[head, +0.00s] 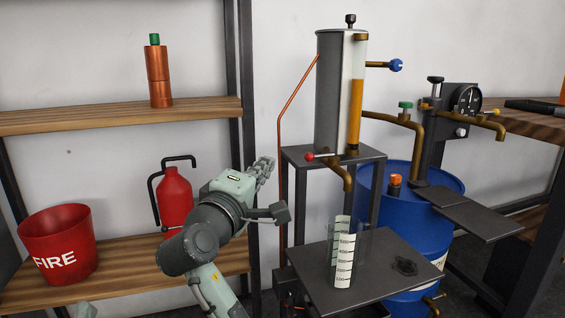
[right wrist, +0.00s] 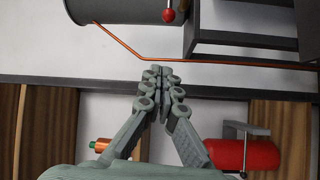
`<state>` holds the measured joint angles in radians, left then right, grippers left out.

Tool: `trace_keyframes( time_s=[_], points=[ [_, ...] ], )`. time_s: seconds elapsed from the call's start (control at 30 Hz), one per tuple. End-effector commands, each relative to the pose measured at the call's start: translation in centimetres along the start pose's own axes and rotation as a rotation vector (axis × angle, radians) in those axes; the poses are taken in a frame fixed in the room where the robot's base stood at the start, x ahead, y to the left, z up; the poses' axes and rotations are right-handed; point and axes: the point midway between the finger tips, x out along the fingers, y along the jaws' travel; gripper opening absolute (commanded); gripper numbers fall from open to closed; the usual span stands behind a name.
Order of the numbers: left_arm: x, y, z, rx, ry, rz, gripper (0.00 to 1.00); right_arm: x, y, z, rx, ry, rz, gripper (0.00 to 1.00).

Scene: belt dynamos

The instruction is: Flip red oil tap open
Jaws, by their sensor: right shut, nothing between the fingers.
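The red oil tap has a red ball knob (head: 310,157) on a short lever. It sits above a brass spout (head: 347,178) low on the grey oil tank (head: 329,95). The knob also shows at the top of the right wrist view (right wrist: 168,15). My right gripper (head: 267,165) is left of the tap, apart from it. In the right wrist view its fingers (right wrist: 161,76) are shut together with nothing between them. A small grey-green part shows at the bottom left edge of the head view; I cannot make out a left gripper there.
A glass measuring cylinder (head: 344,255) stands under the spout on a dark plate (head: 385,265). A thin copper pipe (head: 281,150) runs down between gripper and tank stand. A blue drum (head: 420,190) is behind right. Shelves hold a red extinguisher (head: 175,195) and fire bucket (head: 60,240).

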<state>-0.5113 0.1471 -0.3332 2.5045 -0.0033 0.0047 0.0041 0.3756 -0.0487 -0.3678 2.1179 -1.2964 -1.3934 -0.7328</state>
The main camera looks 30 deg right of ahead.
Motion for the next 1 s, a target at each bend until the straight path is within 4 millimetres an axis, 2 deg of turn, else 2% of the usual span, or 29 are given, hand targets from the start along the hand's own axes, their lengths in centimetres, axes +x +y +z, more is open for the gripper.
trace_keyframes(
  time_s=[0.47, 0.7, 1.0],
  points=[
    [-0.1, -0.1, -0.8, 0.001, 0.063, -0.002, 0.83, 9.5, 0.1, 0.2, -0.002, -0.004, 0.003, 0.0],
    [0.0, -0.2, -1.6, 0.007, 0.122, -0.002, 0.83, 8.2, 0.0, 3.2, -0.001, -0.001, 0.002, 0.0],
    [0.1, -0.4, -2.0, 0.01, 0.141, -0.003, 0.83, 7.9, 0.0, 3.9, -0.001, -0.001, 0.001, 0.0]
  ],
)
